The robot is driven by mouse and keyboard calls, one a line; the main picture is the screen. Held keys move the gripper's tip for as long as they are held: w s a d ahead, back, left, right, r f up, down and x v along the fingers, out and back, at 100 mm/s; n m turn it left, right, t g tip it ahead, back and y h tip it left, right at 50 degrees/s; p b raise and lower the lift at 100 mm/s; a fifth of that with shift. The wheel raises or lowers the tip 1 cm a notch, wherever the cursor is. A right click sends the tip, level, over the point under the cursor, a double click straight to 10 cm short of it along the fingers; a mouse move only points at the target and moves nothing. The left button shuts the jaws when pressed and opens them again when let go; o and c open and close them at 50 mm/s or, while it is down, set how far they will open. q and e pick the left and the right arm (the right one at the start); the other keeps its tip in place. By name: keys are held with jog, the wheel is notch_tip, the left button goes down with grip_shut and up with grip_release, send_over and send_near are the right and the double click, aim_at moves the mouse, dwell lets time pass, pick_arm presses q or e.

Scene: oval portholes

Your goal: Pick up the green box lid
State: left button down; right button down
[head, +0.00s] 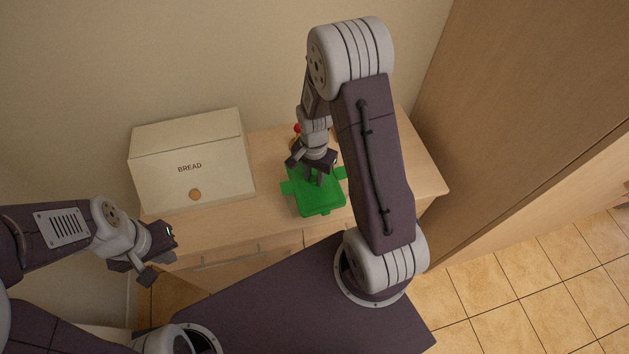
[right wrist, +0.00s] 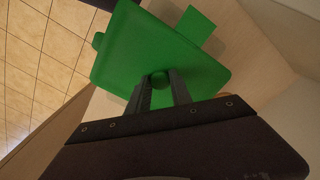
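The green box lid (head: 321,196) is on the wooden counter, below my right gripper (head: 314,180). In the right wrist view the lid (right wrist: 165,50) fills the upper middle. My right gripper (right wrist: 161,82) has its two fingers on either side of the lid's round green knob, with no clear gap beside it. I cannot tell whether the lid rests on the box or is raised. My left gripper (head: 158,267) is open and empty, off the counter's front left corner.
A cream bread box (head: 190,163) stands on the counter (head: 262,203) to the left of the lid. A small red thing (head: 297,128) is partly hidden behind my right gripper. A tall wooden cabinet (head: 500,110) stands to the right. Counter between bread box and lid is clear.

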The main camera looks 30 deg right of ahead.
jog(key=shift+r, duration=0.15)
jog(key=shift+r, duration=0.35)
jog(key=r, duration=0.2)
jog(key=s+r, duration=0.1)
jog(key=shift+d+r+b, duration=0.3)
jog(key=shift+r, duration=0.1)
jog(key=s+d+r, duration=0.4)
jog(key=s+r, duration=0.2)
jog(key=s, duration=0.3)
jog(key=shift+s+d+r, duration=0.15)
jog(key=shift+d, duration=0.25)
